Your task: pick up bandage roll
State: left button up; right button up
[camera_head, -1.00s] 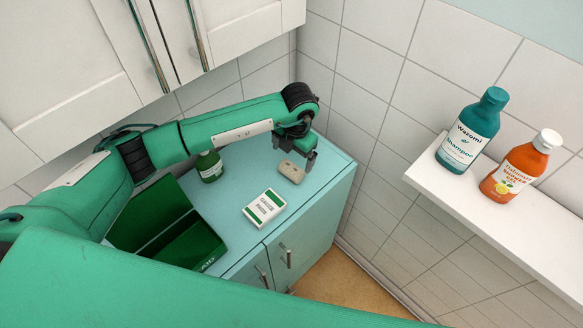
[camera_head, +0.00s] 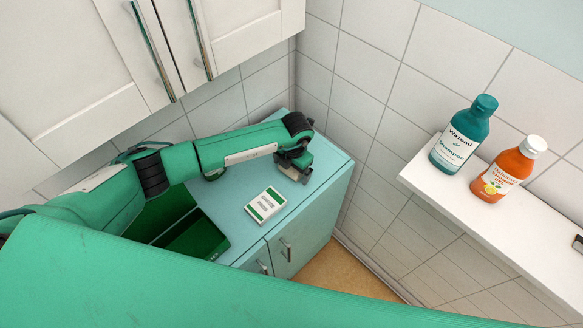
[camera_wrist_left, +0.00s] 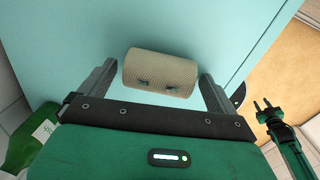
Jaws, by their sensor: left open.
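The bandage roll (camera_wrist_left: 160,72) is a tan cylinder with two small dark clips, lying on its side on the light blue cabinet top. My left gripper (camera_wrist_left: 158,76) is open, with one finger beyond each end of the roll in the left wrist view. I see gaps there, so the fingers are not closed on it. In the head view my left gripper (camera_head: 295,170) is low over the cabinet top and hides most of the roll. My right gripper (camera_wrist_left: 264,106) shows small at the right of the wrist view, its two fingers apart and empty.
A gauze pads box (camera_head: 265,205) lies in front of my left gripper. An open green first-aid box (camera_head: 226,243) stands left of it. A green bottle (camera_wrist_left: 38,135) is partly hidden. Shampoo (camera_head: 463,135) and shower gel (camera_head: 507,172) stand on a white shelf (camera_head: 480,220).

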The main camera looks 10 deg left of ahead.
pick_arm(q)
jog(key=c, duration=1)
jog(key=shift+c, duration=0.2)
jog(key=shift+r, duration=0.1)
